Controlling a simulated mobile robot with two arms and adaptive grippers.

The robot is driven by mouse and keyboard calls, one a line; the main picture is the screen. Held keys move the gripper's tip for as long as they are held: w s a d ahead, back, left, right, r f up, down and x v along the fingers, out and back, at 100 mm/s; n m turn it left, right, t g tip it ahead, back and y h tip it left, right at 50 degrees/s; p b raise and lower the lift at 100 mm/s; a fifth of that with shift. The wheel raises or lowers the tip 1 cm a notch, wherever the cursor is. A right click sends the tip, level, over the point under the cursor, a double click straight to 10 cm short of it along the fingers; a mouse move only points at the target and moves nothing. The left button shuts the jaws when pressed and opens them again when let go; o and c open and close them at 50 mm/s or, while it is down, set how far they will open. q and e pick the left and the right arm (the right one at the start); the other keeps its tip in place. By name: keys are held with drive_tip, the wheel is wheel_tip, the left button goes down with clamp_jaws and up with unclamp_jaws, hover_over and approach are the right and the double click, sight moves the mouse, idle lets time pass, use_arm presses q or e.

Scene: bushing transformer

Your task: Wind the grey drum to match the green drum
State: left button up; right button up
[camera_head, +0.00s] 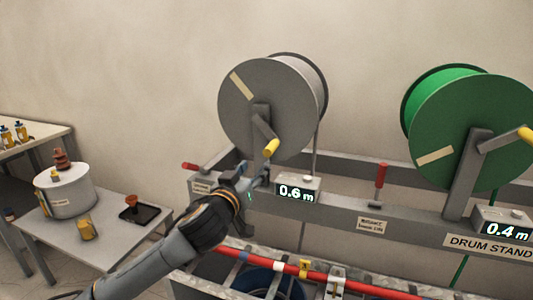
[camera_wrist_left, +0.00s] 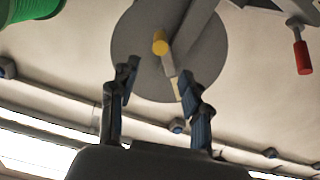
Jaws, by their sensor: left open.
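The grey drum (camera_head: 262,100) stands on the drum stand with a tan stripe at its upper left. Its crank ends in a yellow handle (camera_head: 271,148), and the display (camera_head: 297,193) below reads 0.6 m. The green drum (camera_head: 470,125) is at the right; its display (camera_head: 505,228) reads 0.4 m. My left gripper (camera_head: 258,178) is just below the grey drum's handle, open and apart from it. In the left wrist view, the yellow handle (camera_wrist_left: 160,43) appears beyond and between the open fingers (camera_wrist_left: 155,85). My right gripper is not in view.
The stand's front rail carries red-handled levers (camera_head: 381,174) and a red bar (camera_head: 330,276) below. Bare wall lies behind.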

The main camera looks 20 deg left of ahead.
sight(269, 150)
use_arm(q)
drive_tip(key=w+p, duration=0.1)
drive_tip(key=w, duration=0.4)
drive_tip(key=w+p, duration=0.2)
drive_tip(key=w, duration=0.3)
drive_tip(key=shift+w+d+r, duration=0.1)
drive_tip(key=shift+w+d, duration=0.1)
drive_tip(key=shift+w, duration=0.9)
clamp_jaws()
